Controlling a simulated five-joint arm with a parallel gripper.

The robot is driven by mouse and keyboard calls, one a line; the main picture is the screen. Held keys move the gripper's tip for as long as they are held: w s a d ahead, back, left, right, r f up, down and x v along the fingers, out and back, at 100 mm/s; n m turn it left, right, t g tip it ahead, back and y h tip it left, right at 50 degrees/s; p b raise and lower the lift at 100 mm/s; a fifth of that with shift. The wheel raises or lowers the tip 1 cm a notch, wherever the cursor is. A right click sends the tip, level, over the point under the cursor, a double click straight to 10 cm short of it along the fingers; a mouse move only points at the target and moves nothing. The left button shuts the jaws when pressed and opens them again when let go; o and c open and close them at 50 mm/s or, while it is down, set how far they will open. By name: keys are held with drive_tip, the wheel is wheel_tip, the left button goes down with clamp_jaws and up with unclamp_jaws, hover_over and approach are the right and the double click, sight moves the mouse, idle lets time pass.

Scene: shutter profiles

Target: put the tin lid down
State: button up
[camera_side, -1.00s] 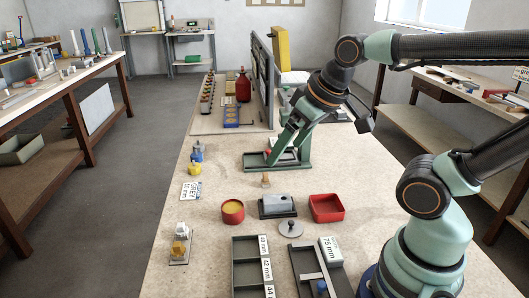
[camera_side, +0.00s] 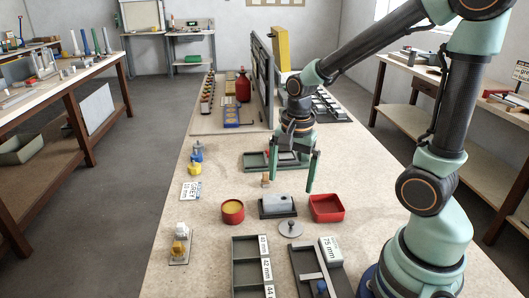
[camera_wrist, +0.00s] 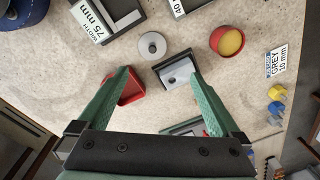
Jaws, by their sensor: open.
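A grey round disc with a small knob, which looks like the tin lid (camera_side: 291,228), lies flat on the bench in front of the grey block. It also shows in the wrist view (camera_wrist: 152,46). The round red tin (camera_side: 232,212) with yellow contents stands to its left, uncovered; the wrist view shows it at upper right (camera_wrist: 228,41). My gripper (camera_side: 291,179) is open and empty, its green fingers pointing down above the bench, behind the lid. In the wrist view the fingertips (camera_wrist: 158,72) are wide apart, and the lid lies beyond them, apart from both.
A grey block on a dark stand (camera_side: 278,206) and a red square tray (camera_side: 326,208) sit behind the lid. Dark trays with size labels (camera_side: 250,266) stand in front. A small wooden piece (camera_side: 265,180) is near the fingers. Bare bench lies left of the red tin.

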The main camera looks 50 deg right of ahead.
sight(291, 221)
drive_tip(key=shift+s+d+f+m+g, duration=0.15)
drive_tip(key=shift+f+m, duration=0.25)
drive_tip(key=shift+f, duration=1.95)
drive_tip(key=shift+d+f+m+g, duration=0.1)
drive_tip(key=shift+f+m, duration=0.3)
drive_tip(key=shift+f, duration=1.95)
drive_tip(key=shift+s+d+f+m+g, duration=0.15)
drive_tip(key=shift+f+m, duration=0.25)
drive_tip(key=shift+f, duration=1.95)
drive_tip(key=c, duration=1.3)
drive_tip(key=shift+r, duration=0.1)
drive_tip(key=shift+r, duration=0.1)
